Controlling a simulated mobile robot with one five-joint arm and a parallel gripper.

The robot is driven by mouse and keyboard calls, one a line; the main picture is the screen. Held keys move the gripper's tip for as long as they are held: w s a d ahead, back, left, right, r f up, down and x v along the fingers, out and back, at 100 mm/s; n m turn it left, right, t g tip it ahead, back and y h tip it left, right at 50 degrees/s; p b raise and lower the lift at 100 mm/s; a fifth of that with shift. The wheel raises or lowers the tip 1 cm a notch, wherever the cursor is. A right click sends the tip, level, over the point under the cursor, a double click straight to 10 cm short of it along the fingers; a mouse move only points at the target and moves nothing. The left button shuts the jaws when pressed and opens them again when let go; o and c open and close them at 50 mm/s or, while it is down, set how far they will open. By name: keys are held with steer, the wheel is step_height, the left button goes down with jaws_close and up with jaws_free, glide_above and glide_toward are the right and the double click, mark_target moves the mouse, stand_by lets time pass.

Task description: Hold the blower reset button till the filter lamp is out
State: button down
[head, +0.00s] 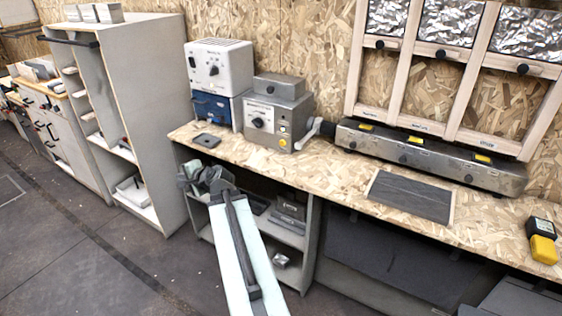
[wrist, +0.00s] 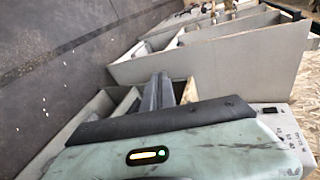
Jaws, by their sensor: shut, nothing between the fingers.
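A grey metal box (head: 268,120) with a black dial stands on the workbench, with a smaller box on top. It looks like the blower unit, but its labels are too small to read. Two small round yellowish fittings (head: 283,142) sit at the right of its front; I cannot tell which is button or lamp, or whether one is lit. My gripper (head: 190,175) is in front of the bench's left end, below the bench top and left of the grey box, apart from it. Its fingers (wrist: 165,92) are together and empty in the wrist view.
A white unit (head: 219,65) on a blue box (head: 212,107) stands left of the grey box. A crank-like lever (head: 308,133) sticks out at its right. A tall shelf cabinet (head: 150,100) stands left. A long metal rail (head: 430,155) lies along the wall. The bench front is mostly clear.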

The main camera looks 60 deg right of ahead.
mark_target(282, 143)
steer(key=s+d+m+h+b, duration=0.2)
steer(key=s+d+m+h, duration=0.1)
steer(key=s+d, duration=0.3)
steer(key=s+d+f+m+h+b, duration=0.1)
steer(key=s+d+m+h+b, duration=0.2)
steer(key=s+d+m, duration=0.3)
steer(key=s+d+f+m+h+b, duration=0.1)
steer(key=s+d+m+h+b, duration=0.2)
steer(key=d, duration=1)
steer(key=shift+s+d+m+g+h, duration=0.15)
steer(key=shift+s+m+h, duration=0.15)
steer(key=shift+s+m, duration=0.4)
steer(key=shift+s+d+m+g+h, duration=0.15)
steer(key=shift+s+m+h, duration=0.25)
steer(key=shift+s, duration=0.5)
steer(key=shift+s+d+r+m, duration=0.1)
steer(key=shift+s+m, duration=0.15)
steer(key=shift+m, duration=0.05)
steer(key=d, duration=0.8)
steer(key=shift+w+d, duration=0.1)
steer(key=shift+d, duration=0.3)
steer(key=shift+d, duration=0.4)
